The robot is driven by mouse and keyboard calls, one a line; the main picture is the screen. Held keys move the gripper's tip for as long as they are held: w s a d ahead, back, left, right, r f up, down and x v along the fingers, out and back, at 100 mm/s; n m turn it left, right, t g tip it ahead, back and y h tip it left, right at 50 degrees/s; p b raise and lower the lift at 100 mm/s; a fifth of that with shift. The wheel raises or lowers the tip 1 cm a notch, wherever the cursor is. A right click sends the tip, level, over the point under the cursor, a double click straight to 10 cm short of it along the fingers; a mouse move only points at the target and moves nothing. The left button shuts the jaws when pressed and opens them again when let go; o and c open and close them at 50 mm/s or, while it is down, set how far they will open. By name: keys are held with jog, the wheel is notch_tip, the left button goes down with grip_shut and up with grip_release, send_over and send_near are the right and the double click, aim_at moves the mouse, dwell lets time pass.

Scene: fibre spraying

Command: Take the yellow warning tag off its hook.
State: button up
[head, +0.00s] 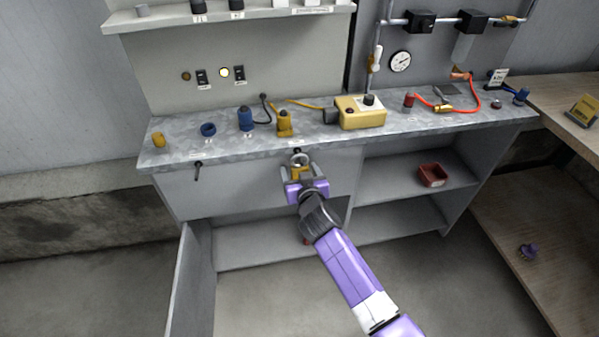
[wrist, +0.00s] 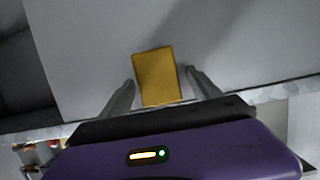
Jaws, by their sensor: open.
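The yellow warning tag (wrist: 158,75) shows in the wrist view as a flat yellow plate in front of the grey cabinet face. In the head view the tag (head: 299,173) hangs below the bench's front edge, partly hidden by my gripper. The hook (head: 297,152) shows there as a small dark piece at the edge, with a pale ring below it. My gripper (head: 298,170) is open at the tag. In the wrist view its two fingers (wrist: 160,82) stand on either side of the tag, with a visible gap at each side.
The metal worktop (head: 225,146) above carries a yellow control box (head: 362,112) and several small blue and yellow parts. Another dark hook (head: 197,170) is at the left of the front. A cabinet door (head: 190,280) stands open below left. A red bin (head: 433,176) sits on a lower shelf.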

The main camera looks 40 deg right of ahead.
jog(key=c, duration=1.5)
jog(key=shift+r, duration=0.1)
